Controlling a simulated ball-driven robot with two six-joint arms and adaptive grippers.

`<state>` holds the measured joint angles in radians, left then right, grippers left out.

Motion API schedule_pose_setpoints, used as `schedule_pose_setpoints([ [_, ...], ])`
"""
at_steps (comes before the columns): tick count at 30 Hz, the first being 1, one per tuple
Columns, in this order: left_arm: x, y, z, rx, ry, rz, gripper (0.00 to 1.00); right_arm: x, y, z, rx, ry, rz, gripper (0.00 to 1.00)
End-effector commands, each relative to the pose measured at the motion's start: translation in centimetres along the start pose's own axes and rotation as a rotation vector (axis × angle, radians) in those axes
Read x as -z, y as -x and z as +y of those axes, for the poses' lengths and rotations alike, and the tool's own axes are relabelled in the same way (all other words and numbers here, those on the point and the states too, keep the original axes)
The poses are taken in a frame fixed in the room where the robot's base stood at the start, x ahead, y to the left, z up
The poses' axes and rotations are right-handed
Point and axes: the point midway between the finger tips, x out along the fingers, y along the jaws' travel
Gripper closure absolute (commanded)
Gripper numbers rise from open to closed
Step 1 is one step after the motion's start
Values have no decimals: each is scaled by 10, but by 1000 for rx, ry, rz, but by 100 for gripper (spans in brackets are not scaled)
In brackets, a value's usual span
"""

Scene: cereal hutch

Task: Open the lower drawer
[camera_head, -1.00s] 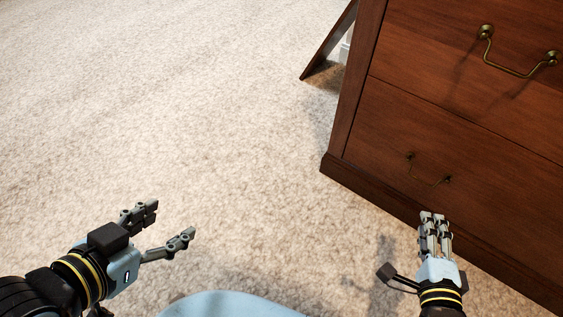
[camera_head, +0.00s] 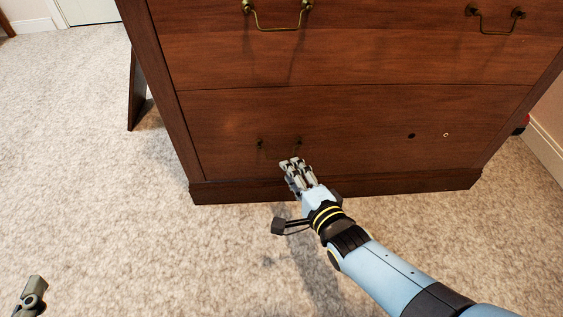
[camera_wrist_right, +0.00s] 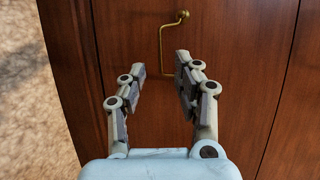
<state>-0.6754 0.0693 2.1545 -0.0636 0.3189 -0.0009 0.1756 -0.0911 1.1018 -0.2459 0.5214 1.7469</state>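The lower drawer (camera_head: 350,115) is a dark reddish-brown wooden front, shut flush in the hutch. Its left brass handle (camera_head: 279,147) is a thin bail, shadowed and hard to see. My right gripper (camera_head: 291,163) is just in front of and below that handle. In the right wrist view the right gripper (camera_wrist_right: 160,62) has its fingers spread apart with nothing held. The brass handle (camera_wrist_right: 163,50) shows beyond the fingertips, its bar partly hidden by the right finger. Contact cannot be told. Only a finger of my left gripper (camera_head: 32,295) shows at the bottom left.
The upper drawer (camera_head: 370,55) has two brass handles. At the lower drawer's right, a dark hole (camera_head: 411,135) and a small ring (camera_head: 446,135) show without a bail. A dark panel (camera_head: 137,92) leans left of the hutch. Carpet (camera_head: 110,220) in front is clear.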

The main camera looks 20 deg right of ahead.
Motion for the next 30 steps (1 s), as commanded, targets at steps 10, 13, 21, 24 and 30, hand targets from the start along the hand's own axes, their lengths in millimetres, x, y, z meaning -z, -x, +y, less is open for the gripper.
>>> schedule_pose_setpoints([
  [10, 79, -24, -2, -3, -31, 318, 38, 0, -25, 2, 0, -1, 0, 68],
  [13, 103, -26, -2, -4, -41, 417, 38, 0, -32, 2, -1, -2, 1, 68],
  [21, 160, -21, -1, -9, -65, 659, 38, 0, -49, 2, -1, -1, 0, 68],
  [24, 172, -18, 0, -11, -71, 717, 38, 0, -53, 1, -1, -1, 0, 68],
  [30, 184, -14, 0, -12, -77, 769, 38, 0, -57, 0, 0, 0, 0, 68],
])
